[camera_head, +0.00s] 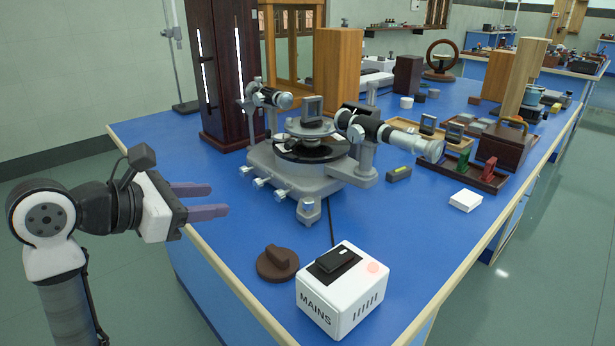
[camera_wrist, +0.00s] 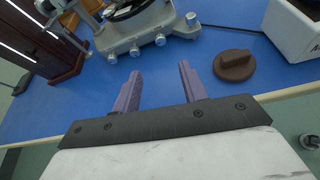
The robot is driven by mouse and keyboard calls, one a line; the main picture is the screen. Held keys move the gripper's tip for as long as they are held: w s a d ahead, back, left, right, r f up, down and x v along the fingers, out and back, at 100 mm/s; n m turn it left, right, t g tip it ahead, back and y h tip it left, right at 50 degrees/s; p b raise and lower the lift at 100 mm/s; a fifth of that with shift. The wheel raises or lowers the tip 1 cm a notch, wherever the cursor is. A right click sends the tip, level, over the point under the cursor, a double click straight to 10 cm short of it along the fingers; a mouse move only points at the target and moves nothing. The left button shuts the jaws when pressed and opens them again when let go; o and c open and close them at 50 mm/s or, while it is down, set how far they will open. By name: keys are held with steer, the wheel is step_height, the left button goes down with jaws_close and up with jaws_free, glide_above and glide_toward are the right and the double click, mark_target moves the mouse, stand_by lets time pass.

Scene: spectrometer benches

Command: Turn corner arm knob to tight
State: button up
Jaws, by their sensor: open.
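A grey spectrometer (camera_head: 310,160) stands on the blue bench, with several small silver knobs (camera_head: 280,195) along its near base edge. The knobs also show at the top of the wrist view (camera_wrist: 135,50). One silver knob at the base's near corner (camera_head: 309,206) sits on a projecting arm. A dark brown round knob with a raised bar (camera_head: 278,262) lies on the bench near the front edge, and right of my fingers in the wrist view (camera_wrist: 234,66). I cannot tell its marking. My gripper (camera_head: 218,200) is open and empty, left of the spectrometer, touching nothing.
A white MAINS box (camera_head: 342,290) with a black switch stands at the near corner, beside the brown knob. A dark wooden lamp housing (camera_head: 228,70) stands behind left. A tray of colored blocks (camera_head: 455,172) lies right.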

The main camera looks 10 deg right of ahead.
mark_target(276, 197)
steer(key=shift+w+d+f, duration=0.1)
steer(key=shift+f, duration=0.1)
steer(key=x, duration=1.3)
steer(key=shift+f, duration=0.1)
jaws_close()
steer(key=shift+b, duration=0.4)
